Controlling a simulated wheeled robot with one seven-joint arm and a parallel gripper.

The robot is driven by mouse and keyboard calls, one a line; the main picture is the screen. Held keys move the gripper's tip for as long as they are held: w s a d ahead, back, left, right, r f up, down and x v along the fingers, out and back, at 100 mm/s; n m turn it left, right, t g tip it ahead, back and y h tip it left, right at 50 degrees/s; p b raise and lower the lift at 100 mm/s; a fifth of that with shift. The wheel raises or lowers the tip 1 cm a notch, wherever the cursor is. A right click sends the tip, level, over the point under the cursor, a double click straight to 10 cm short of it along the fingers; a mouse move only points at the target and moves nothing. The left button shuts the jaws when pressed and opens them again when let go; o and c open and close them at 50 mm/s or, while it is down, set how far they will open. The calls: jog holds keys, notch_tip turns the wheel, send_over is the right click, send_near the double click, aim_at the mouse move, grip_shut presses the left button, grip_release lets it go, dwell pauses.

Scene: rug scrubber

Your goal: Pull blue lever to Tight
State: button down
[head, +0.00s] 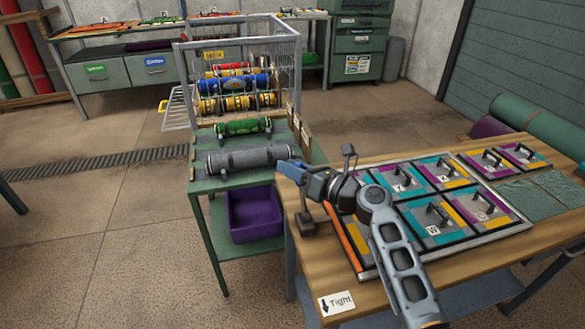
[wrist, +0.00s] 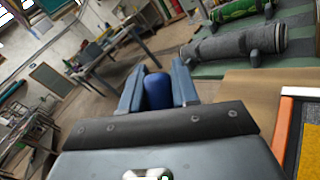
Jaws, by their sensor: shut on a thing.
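The blue lever's rounded blue end (wrist: 157,91) shows in the wrist view between the two fingers of my gripper (wrist: 158,84), which is shut on it. In the head view my gripper (head: 291,170) is at the left edge of the wooden table, near the far left corner. There it and my wrist hide most of the lever. The Tight label (head: 338,302), a white card with a black arrow pointing down toward the front, lies at the table's front left corner.
A framed board (head: 365,263) with several colored panels and dark handles covers much of the wooden table (head: 476,288). A green bench (head: 209,203) with grey and green rolls and a wire rack stands to the left. A dark clamp-like piece (head: 305,224) is at the table edge.

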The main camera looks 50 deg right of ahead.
jog(key=shift+f+b, duration=0.1)
jog(key=shift+b, duration=0.25)
jog(key=shift+s+a+r+n+t+y+b, duration=0.25)
jog(key=shift+s+a+r+n+t+b, duration=0.25)
jog(key=shift+b, duration=0.9)
jog(key=shift+s+a+r+n+t+y+b, duration=0.3)
jog(key=shift+s+n+t+b, duration=0.4)
jog(key=shift+b, duration=0.75)
jog(key=shift+s+a+r+n+t+y+b, duration=0.15)
jog(key=shift+s+a+r+n+t+b, duration=0.3)
jog(key=shift+b, duration=0.95)
jog(key=shift+s+d, duration=0.1)
jog(key=c, duration=0.9)
grip_release()
jog(key=shift+c, duration=0.2)
